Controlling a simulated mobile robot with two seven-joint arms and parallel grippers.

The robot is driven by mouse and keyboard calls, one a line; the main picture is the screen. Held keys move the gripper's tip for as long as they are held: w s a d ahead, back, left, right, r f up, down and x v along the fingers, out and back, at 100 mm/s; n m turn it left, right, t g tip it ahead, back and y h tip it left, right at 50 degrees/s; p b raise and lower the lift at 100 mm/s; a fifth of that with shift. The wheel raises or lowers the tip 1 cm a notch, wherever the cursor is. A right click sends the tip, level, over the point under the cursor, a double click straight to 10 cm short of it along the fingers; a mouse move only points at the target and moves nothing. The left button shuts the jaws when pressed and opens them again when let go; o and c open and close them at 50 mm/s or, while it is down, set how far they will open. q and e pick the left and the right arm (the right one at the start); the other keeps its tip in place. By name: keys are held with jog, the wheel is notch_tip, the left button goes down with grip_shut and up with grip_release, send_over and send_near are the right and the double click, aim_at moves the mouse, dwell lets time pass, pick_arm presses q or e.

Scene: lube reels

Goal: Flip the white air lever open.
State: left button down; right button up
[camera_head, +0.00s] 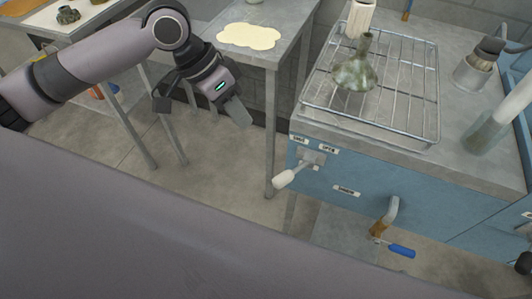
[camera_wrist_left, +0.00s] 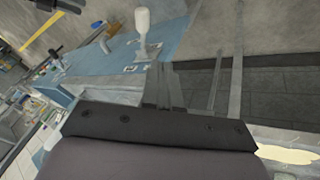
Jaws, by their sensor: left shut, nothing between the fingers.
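The white air lever (camera_head: 285,179) is on the front of the blue cabinet (camera_head: 430,205), at its upper left corner. It points down and left from a metal mount (camera_head: 312,158), with small labels above it. In the left wrist view the lever (camera_wrist_left: 142,20) shows at the top, beyond the fingertips. My left gripper (camera_head: 237,112) is shut and empty. It is left of the lever and apart from it. In the left wrist view the shut fingers (camera_wrist_left: 164,86) are at the middle. My right gripper is not in view.
A blue-handled valve (camera_head: 402,250) sits lower on the cabinet, below a bent pipe. A wire rack (camera_head: 412,92) with a stained flask (camera_head: 356,72) is on top. A grey table (camera_head: 283,40) with a pale yellow patch stands behind my left gripper. Floor shows between table and cabinet.

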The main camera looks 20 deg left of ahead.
pick_arm(q)
jog(key=shift+a+r, duration=0.1)
jog(key=shift+a, duration=0.05)
send_near(281, 174)
jog(key=w+f, duration=0.3)
jog(key=f, duration=0.1)
jog(key=shift+s+d+f, duration=0.85)
jog(key=shift+d+f, duration=0.15)
jog(key=shift+d, duration=0.1)
jog(key=shift+w+d, duration=0.1)
